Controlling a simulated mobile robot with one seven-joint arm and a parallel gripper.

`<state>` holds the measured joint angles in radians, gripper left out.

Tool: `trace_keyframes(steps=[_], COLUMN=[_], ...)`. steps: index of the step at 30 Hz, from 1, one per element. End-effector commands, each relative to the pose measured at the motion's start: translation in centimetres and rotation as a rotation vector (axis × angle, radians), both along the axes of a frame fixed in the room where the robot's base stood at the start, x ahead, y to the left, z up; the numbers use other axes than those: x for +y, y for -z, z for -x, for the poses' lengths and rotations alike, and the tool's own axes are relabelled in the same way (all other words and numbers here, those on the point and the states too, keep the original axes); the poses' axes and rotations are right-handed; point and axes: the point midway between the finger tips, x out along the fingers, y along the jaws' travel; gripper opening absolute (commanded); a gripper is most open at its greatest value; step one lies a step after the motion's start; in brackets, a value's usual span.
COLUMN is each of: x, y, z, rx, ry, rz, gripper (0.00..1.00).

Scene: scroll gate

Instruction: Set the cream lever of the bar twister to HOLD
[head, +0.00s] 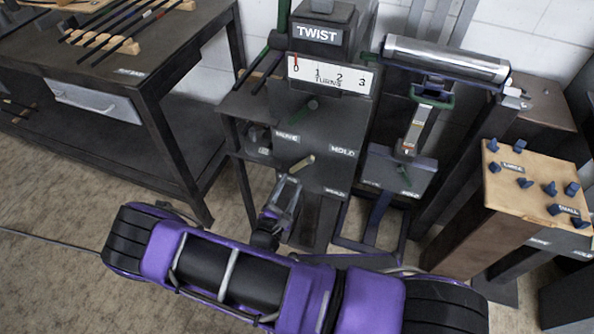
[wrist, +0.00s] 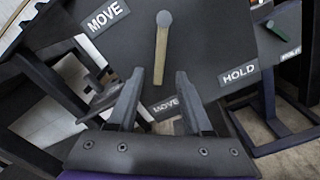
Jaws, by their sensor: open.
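The bar twister (head: 325,85) stands dark grey at the centre of the head view. Its cream lever (head: 301,164) sticks out low on its front panel. In the wrist view the lever (wrist: 161,58) runs nearly vertical with a grey round end at the top, between an upper left MOVE label (wrist: 104,16) and a HOLD label (wrist: 239,75) at the right. My gripper (head: 285,185) is open just below the lever. In the wrist view the lever's lower end shows between my fingertips (wrist: 159,80); I cannot tell whether they touch it.
A green lever (head: 312,103) sits higher on the panel. A roller stand (head: 446,60) is to the right, with a wooden pegboard (head: 530,165) beyond it. A dark workbench (head: 110,75) stands at the left.

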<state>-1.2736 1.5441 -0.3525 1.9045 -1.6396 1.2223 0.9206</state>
Motion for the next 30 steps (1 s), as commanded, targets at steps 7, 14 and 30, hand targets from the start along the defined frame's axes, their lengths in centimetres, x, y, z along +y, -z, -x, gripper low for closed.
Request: trace_keyframes(steps=[7,14,30], x=[-1.6,-2.2,-2.2], y=[0.1,0.0,0.0], z=[-4.2,-5.9,-6.0], rx=[-0.001,-0.001,0.0], ry=[0.002,0.001,0.0], rz=[-0.001,-0.001,-0.001], gripper=[0.5,0.5,0.03])
